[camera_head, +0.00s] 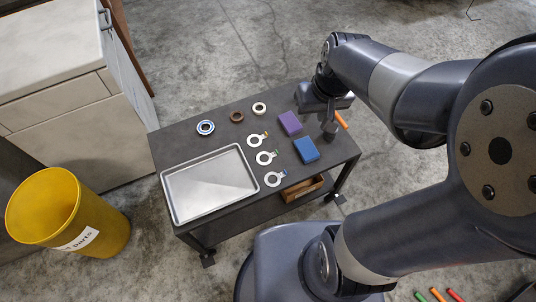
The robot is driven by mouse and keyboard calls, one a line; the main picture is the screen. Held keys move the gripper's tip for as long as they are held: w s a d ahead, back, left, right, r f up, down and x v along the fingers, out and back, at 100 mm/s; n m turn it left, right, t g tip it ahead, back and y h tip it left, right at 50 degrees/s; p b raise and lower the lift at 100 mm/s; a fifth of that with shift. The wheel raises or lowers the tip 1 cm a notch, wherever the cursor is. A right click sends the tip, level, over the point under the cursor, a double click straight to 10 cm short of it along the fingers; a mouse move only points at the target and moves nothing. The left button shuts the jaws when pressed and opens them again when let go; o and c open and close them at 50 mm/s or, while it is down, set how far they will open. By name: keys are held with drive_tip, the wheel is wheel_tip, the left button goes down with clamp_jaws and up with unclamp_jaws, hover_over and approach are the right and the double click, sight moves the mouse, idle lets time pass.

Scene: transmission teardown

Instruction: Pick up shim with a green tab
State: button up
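Three light ring-shaped shims with tabs lie in a column on the dark cart top. The middle shim (264,158) has a tab that looks green. The farther shim (257,139) has a yellowish tab, and the nearer shim (273,180) has a blue tab. The tabs are small, so their colours are hard to tell. My gripper (328,128) points down over the right end of the cart, to the right of the shims and apart from them. Its fingers are dark and small here, so their opening is unclear. Nothing is visibly held.
A purple block (290,123) and a blue block (306,150) lie between the shims and my gripper. An orange stick-like item (341,120) is beside the gripper. A metal tray (168,196) is left of the shims. Several rings lie behind. A yellow bin (105,222) stands left.

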drive_tip(key=shift+n+g+y, duration=0.4)
drive_tip(key=shift+n+g, duration=0.2)
drive_tip(key=shift+g, duration=0.2)
drive_tip(key=w+a+f+b, duration=0.1)
drive_tip(key=w+f+b, duration=0.3)
drive_tip(key=f, duration=0.4)
drive_tip(key=w+a+f+b, duration=0.1)
drive_tip(key=w+f+b, duration=0.2)
drive_tip(key=f+b, duration=0.3)
drive_tip(key=w+a+f+b, duration=0.2)
drive_tip(key=w+f+b, duration=0.2)
drive_tip(key=f, duration=0.7)
drive_tip(key=shift+w+a+f+b, duration=0.1)
drive_tip(key=shift+w+f+b, duration=0.3)
drive_tip(key=shift+b, duration=0.15)
drive_tip(key=c, duration=0.3)
drive_tip(key=b, duration=0.1)
hover_over(278, 152)
drive_tip(key=d, duration=0.1)
wheel_tip(278, 152, down, 6)
drive_tip(key=shift+r, duration=0.15)
drive_tip(key=f, duration=0.1)
drive_tip(key=f+b, duration=0.1)
drive_tip(key=f, duration=0.1)
drive_tip(key=a+f, duration=0.1)
drive_tip(key=f, duration=0.1)
drive_tip(key=shift+f+b, duration=0.1)
drive_tip(key=shift+b, duration=0.2)
drive_tip(key=shift+c, duration=0.6)
clamp_jaws()
